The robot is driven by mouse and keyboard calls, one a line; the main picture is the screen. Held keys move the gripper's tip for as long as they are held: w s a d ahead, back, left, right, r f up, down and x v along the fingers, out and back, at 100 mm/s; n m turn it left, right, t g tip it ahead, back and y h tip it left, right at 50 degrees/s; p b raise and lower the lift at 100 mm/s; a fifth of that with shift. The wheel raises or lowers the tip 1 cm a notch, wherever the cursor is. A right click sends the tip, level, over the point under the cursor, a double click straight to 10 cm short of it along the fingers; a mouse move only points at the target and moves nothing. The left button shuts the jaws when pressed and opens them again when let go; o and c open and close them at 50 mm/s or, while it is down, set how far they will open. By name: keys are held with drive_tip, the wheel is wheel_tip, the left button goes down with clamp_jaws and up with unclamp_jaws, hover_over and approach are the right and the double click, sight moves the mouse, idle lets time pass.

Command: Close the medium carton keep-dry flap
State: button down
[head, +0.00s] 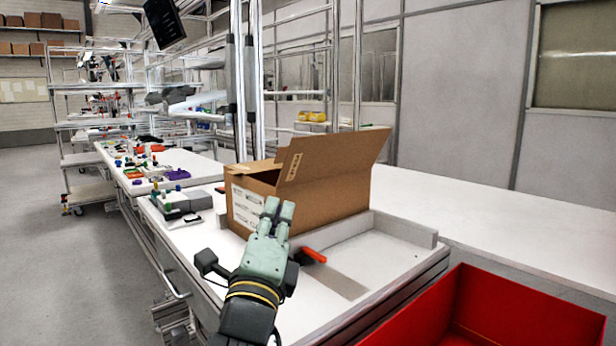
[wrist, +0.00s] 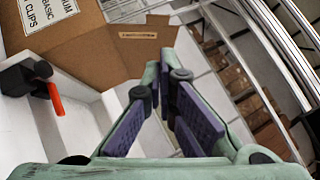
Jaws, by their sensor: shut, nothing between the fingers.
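The brown carton (head: 330,206) stands on the workbench with its top flaps open. A large flap (head: 345,155) rises and leans outward to the right. A smaller flap (head: 254,167) sticks out at the left, and a narrow flap with a printed mark (head: 292,163) stands between them. I cannot read which one bears the keep-dry mark. In the wrist view, the carton (wrist: 85,50) shows a white label, and a flap with a small print (wrist: 140,45) extends beyond it. My gripper (head: 280,204) is shut and empty, in front of the carton's near side; contact cannot be told.
An orange-red lever (head: 314,255) on a black clamp (wrist: 22,78) sits by the carton's near side. A red bin (head: 500,310) stands at front right. Grey parts (head: 182,202) lie left of the carton.

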drive_tip(key=shift+m+g+h, duration=0.3)
drive_tip(key=shift+h, duration=0.1)
drive_tip(key=shift+a+p+x, duration=0.25)
drive_tip(key=shift+p+x, duration=1.2)
drive_tip(key=shift+x, duration=0.7)
drive_tip(key=shift+a+p+x, duration=0.25)
drive_tip(key=shift+p+x, duration=1.2)
drive_tip(key=shift+x, duration=0.65)
drive_tip(key=shift+a+p+x, duration=0.25)
drive_tip(key=shift+p+x, duration=1.2)
drive_tip(key=shift+x, duration=0.7)
drive_tip(key=shift+w+r, duration=0.15)
drive_tip(key=shift+r, duration=0.05)
drive_tip(key=shift+w+a+r+y+p, duration=0.1)
drive_tip(key=shift+r+y+p, duration=0.15)
drive_tip(key=shift+p, duration=0.3)
